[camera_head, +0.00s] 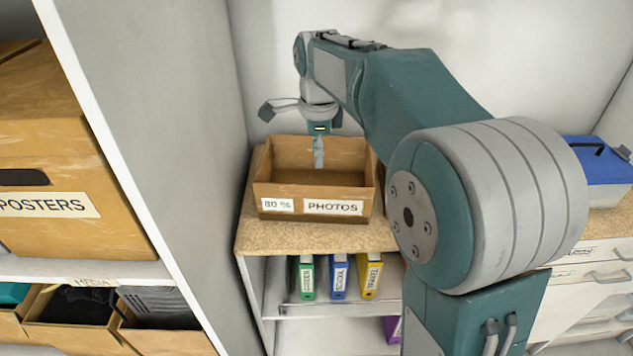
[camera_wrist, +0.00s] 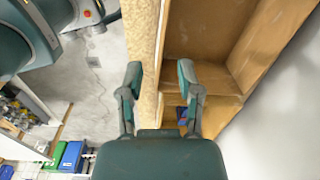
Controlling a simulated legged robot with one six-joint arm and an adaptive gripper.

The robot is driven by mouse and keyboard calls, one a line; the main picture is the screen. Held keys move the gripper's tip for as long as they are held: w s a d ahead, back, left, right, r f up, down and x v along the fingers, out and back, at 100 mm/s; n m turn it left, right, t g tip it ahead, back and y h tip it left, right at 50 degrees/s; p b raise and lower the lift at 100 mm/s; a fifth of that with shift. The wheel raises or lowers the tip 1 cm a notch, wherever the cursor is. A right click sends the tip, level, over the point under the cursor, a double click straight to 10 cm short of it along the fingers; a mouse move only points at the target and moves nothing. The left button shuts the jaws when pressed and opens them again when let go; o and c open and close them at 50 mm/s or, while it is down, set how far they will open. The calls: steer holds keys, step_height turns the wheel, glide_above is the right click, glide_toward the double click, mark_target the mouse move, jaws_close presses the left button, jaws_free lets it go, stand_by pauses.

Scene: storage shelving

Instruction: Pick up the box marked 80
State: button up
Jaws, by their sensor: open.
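The box marked 80 % (camera_head: 277,205) is an open-topped tan box that also bears a PHOTOS label. It stands on a cork-topped shelf in the head view. My gripper (camera_head: 318,150) points down over the box's opening, near its far wall. In the wrist view, my gripper (camera_wrist: 160,74) has its two fingers apart with nothing held between them. The tan box (camera_wrist: 205,30) lies beneath and to the right of the fingers, its inside showing. Whether a finger touches the box cannot be told. Part of the box's right side is close to my arm in the head view.
A white upright panel (camera_head: 160,150) stands left of the shelf, with a POSTERS box (camera_head: 70,150) beyond it. Several binders (camera_head: 338,277) stand below. A blue case (camera_head: 598,170) sits at right. The cork shelf top (camera_head: 300,238) has a narrow bare front strip.

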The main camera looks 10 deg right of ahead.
steer(key=f, duration=0.4)
steer(key=w+f+m, duration=0.1)
steer(key=f, duration=0.3)
steer(key=f+m, duration=0.1)
steer(key=f, duration=0.3)
steer(key=shift+w+a, duration=0.25)
steer(key=shift+a, duration=0.15)
jaws_close()
